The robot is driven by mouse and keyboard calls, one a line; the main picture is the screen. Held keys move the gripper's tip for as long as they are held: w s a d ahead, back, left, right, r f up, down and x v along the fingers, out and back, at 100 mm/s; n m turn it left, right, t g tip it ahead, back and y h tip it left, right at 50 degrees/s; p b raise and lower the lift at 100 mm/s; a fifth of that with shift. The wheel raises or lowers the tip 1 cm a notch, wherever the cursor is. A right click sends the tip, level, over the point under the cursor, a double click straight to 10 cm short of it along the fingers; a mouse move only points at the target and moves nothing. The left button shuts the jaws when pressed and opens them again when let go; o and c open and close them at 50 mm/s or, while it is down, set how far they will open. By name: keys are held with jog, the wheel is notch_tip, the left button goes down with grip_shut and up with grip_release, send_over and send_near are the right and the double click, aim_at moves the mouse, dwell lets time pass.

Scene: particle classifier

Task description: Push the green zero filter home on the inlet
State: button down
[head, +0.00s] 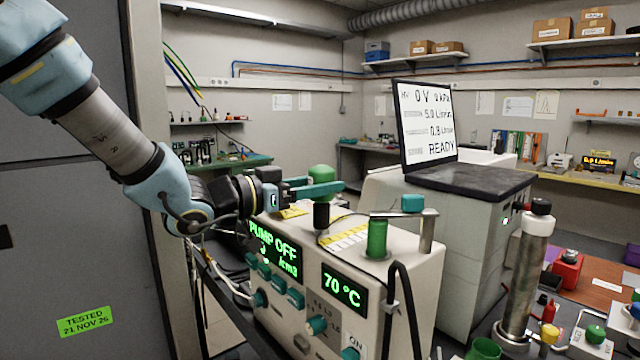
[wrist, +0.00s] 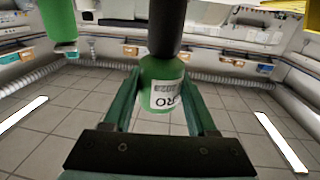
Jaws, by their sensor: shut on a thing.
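The green zero filter (wrist: 162,92) is a short green cylinder with a white label, held between my two teal fingers. Its rounded green top shows above the fingers in the head view (head: 321,173). My gripper (head: 326,189) is shut on it, and also shows in the wrist view (wrist: 162,76). The black inlet (head: 321,216) stands on the cream instrument (head: 395,262), directly below the filter. In the wrist view the inlet (wrist: 166,25) meets the filter's end. The fingers hide part of the joint in the head view, so I cannot tell how far the filter is on.
A second green cylinder (head: 377,239) stands on the instrument, right of the inlet, near a metal post (head: 428,230). A black hose (head: 405,300) loops at the front. A grey cabinet with a screen (head: 428,125) stands behind right. A metal column (head: 524,275) stands right.

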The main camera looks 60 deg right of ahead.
jog(key=shift+c, duration=0.6)
grip_release()
jog(key=b+v, duration=0.2)
jog(key=v, duration=0.8)
jog(key=shift+a, duration=0.4)
jog(key=shift+w, duration=0.2)
